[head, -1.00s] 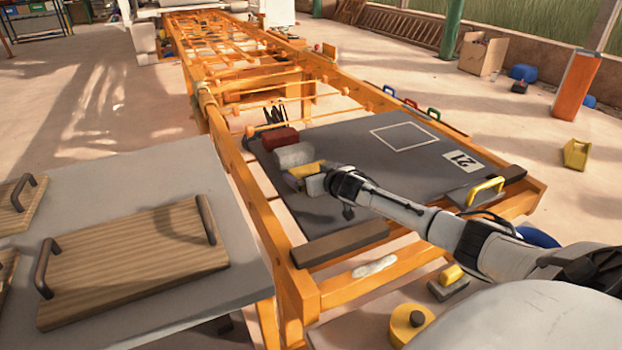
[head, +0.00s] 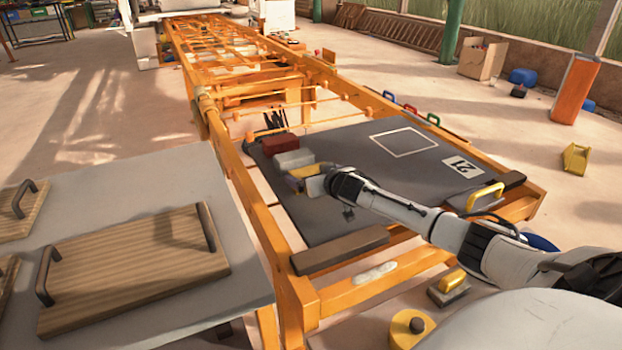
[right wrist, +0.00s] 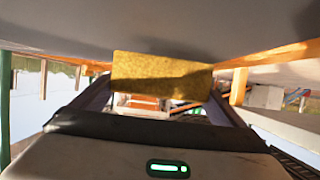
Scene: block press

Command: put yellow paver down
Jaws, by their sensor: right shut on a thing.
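My right gripper (head: 298,180) reaches in from the right over the left part of the dark grey board (head: 350,165). It is shut on the yellow paver (head: 303,170), which sits in front of a light grey paver (head: 294,158). A red paver (head: 279,143) lies behind the grey one, so the three form a row. In the right wrist view the yellow paver (right wrist: 160,76) shows between the jaws, close to a dark grey surface. I cannot tell whether it touches the board. My left gripper is out of view.
A white outlined square (head: 404,139) and a "21" label (head: 463,166) mark the board. A yellow-handled tool (head: 485,196) sits at its right corner. An orange frame (head: 245,205) surrounds it. A grey table (head: 110,195) with handled wooden boards stands left.

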